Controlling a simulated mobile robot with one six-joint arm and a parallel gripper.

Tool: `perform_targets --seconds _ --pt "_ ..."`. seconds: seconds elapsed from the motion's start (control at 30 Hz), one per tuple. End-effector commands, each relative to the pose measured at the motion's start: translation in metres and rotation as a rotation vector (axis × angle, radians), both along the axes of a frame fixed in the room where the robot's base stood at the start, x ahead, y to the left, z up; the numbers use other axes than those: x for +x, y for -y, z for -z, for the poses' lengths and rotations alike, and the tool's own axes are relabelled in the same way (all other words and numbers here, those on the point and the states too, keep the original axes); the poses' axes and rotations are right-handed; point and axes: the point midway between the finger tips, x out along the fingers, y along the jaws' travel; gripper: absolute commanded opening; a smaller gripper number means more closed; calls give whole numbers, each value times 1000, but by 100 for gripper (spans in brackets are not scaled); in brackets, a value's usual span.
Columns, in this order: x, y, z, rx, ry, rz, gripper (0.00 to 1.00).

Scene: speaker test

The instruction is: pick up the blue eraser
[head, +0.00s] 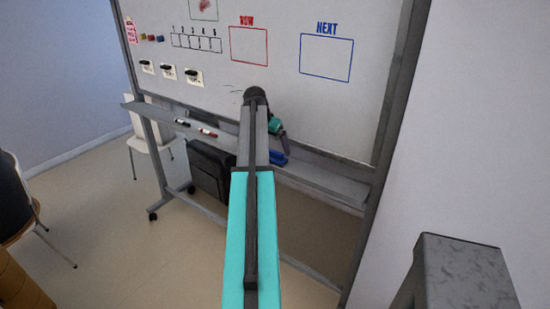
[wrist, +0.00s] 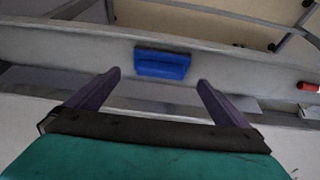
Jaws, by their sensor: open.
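The blue eraser (wrist: 162,64) lies on the whiteboard's grey tray (wrist: 80,42) in the wrist view, ahead of my fingertips and roughly centred between them. In the head view the eraser (head: 277,159) shows as a small blue shape on the tray (head: 325,180), partly hidden by my arm. My gripper (wrist: 151,78) is open, with its two dark fingers apart and nothing between them. In the head view my gripper (head: 286,145) is seen small, close to the eraser. The gap between fingertips and eraser is hard to judge.
A red marker (wrist: 308,87) lies on the tray to the right in the wrist view. The head view shows markers (head: 207,133) on the tray left of my arm. The whiteboard (head: 290,90) rises behind the tray.

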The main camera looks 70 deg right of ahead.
Motion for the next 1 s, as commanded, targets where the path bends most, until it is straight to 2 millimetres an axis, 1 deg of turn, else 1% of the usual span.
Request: perform_targets --seconds 0.37,0.57,0.8,1.0 --pt "-1 2 3 1 -1 0 100" --pt "-2 7 15 1 -1 0 100" --pt "-4 16 37 2 -1 1 100" --pt "-6 20 47 0 0 1 100"
